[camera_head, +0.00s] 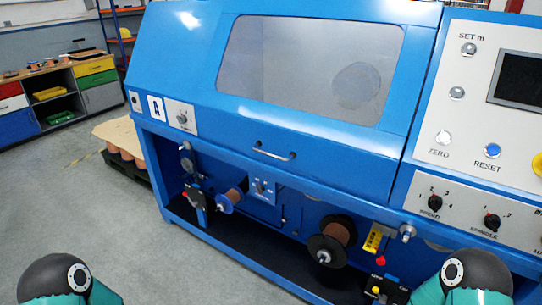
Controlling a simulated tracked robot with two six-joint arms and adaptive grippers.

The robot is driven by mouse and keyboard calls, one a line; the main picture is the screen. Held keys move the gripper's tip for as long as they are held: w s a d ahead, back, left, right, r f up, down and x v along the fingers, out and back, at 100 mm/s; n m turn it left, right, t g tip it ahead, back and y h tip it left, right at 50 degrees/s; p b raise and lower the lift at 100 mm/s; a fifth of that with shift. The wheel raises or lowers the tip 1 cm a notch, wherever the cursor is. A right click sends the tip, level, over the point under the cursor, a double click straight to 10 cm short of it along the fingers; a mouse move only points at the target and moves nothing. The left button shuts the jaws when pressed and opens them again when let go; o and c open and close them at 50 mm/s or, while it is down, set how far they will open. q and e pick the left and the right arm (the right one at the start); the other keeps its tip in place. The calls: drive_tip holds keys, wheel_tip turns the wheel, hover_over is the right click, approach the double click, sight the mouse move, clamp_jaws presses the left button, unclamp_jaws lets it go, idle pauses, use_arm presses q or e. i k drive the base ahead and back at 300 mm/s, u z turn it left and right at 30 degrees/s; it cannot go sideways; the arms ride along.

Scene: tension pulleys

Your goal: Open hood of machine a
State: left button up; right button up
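Machine A (185,150) is a large blue cabinet with an "A" label (155,107) on its left front. Its sloped blue hood (190,75) is down and looks closed. The hood has a grey see-through window (300,70) with a round shape behind it. A silver bar handle (273,153) sits at the middle of the hood's lower edge, and nothing touches it. Only dark and teal parts of my two arms show in the bottom corners. Neither gripper is in view.
A control panel (465,90) with a screen, knobs and buttons stands at the right. Below the hood are a large spool (332,240), a smaller spool (232,197) and small fittings. A pallet (123,150) and cabinets (60,95) are at the left. Floor at the lower left is clear.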

sight(359, 158)
drive_tip(key=u, duration=0.05)
drive_tip(key=i, duration=0.85)
